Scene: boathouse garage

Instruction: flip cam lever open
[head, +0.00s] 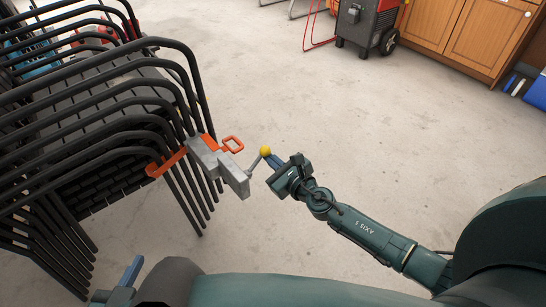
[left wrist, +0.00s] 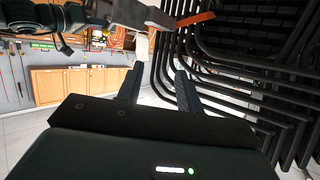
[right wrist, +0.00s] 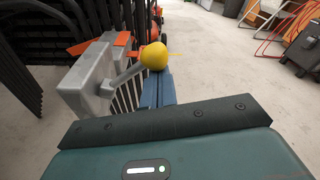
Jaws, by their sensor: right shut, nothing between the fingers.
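The cam lever is a short grey rod ending in a yellow ball knob (head: 265,151). It sticks out from a grey metal clamp body (head: 235,181) on the stacked chairs, knob outward and up. The knob (right wrist: 154,56) also shows in the right wrist view, just ahead of the blue fingers. My right gripper (head: 271,158) is shut and empty, with its tips right beside the knob; I cannot tell whether they touch. My left gripper (head: 131,271) is low at the left, away from the lever; its fingers stand apart with nothing between them in the left wrist view (left wrist: 157,86).
A stack of black chairs (head: 112,71) fills the left side. An orange bar (head: 165,164) and an orange loop handle (head: 232,144) adjoin the clamp. Wooden cabinets (head: 484,36) and a wheeled machine (head: 366,24) stand far back. The concrete floor between is clear.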

